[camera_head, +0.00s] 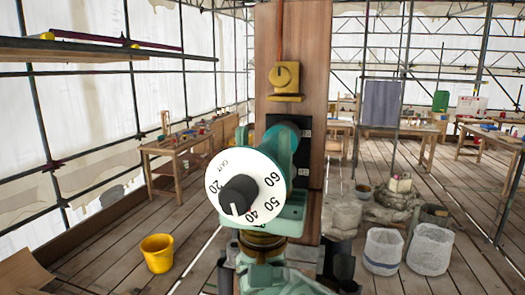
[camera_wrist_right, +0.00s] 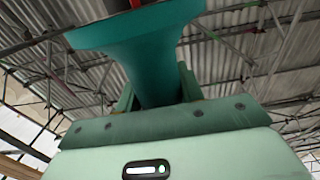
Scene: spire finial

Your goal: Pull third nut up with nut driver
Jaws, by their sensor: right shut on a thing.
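The nut driver (camera_head: 287,150) is teal, with a white numbered dial and a dark knob facing me in the head view. My right gripper (camera_head: 290,212) is shut on the nut driver from below. In the right wrist view, the teal tool body (camera_wrist_right: 155,60) stands between the two fingers (camera_wrist_right: 157,92) and flares out above them. The driver's far end points toward a black plate (camera_head: 305,142) on a tall wooden board (camera_head: 335,60). The nuts and the driver's tip are hidden behind the driver, so contact cannot be told. My left gripper is not in view.
A yellow fitting (camera_head: 286,80) hangs on a red line above the driver. A yellow bucket (camera_head: 158,253) stands on the plank floor at left. Whitish sacks (camera_head: 384,250), stones and workbenches (camera_head: 180,150) stand farther off. Scaffold poles surround the space.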

